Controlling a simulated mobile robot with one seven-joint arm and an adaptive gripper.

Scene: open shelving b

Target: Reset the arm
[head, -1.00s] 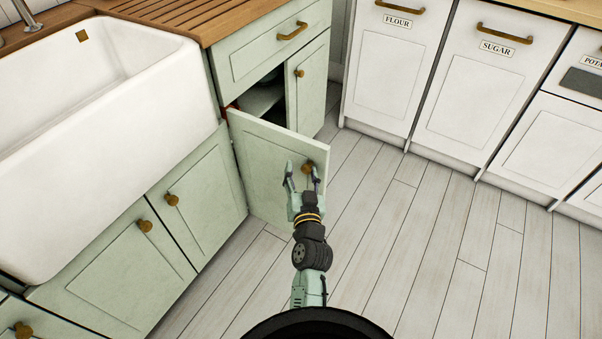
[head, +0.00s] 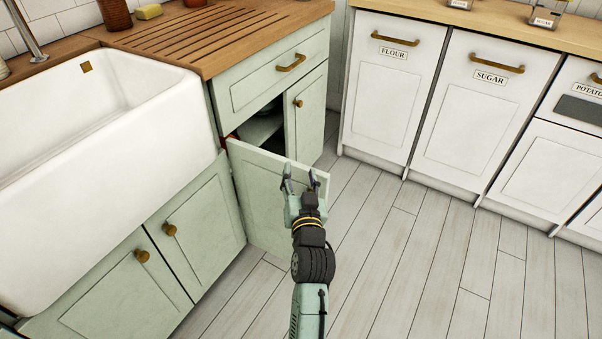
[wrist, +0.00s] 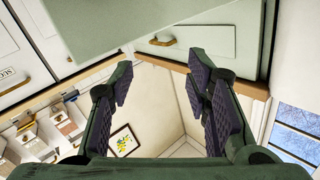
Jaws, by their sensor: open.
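My gripper (head: 301,183) is open and empty in the head view. It is in front of the upper part of an open green cabinet door (head: 262,193), and the door's knob is hidden behind it. I cannot tell whether it touches the door. In the wrist view my gripper (wrist: 166,88) shows two dark-padded fingers spread apart with nothing between them.
A white sink (head: 110,160) and a wooden drainboard (head: 215,40) are at the left. The cabinet's other door (head: 308,115) has a brass knob. White FLOUR (head: 390,90) and SUGAR (head: 480,110) cupboards stand at the back right. The plank floor (head: 430,260) to the right is clear.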

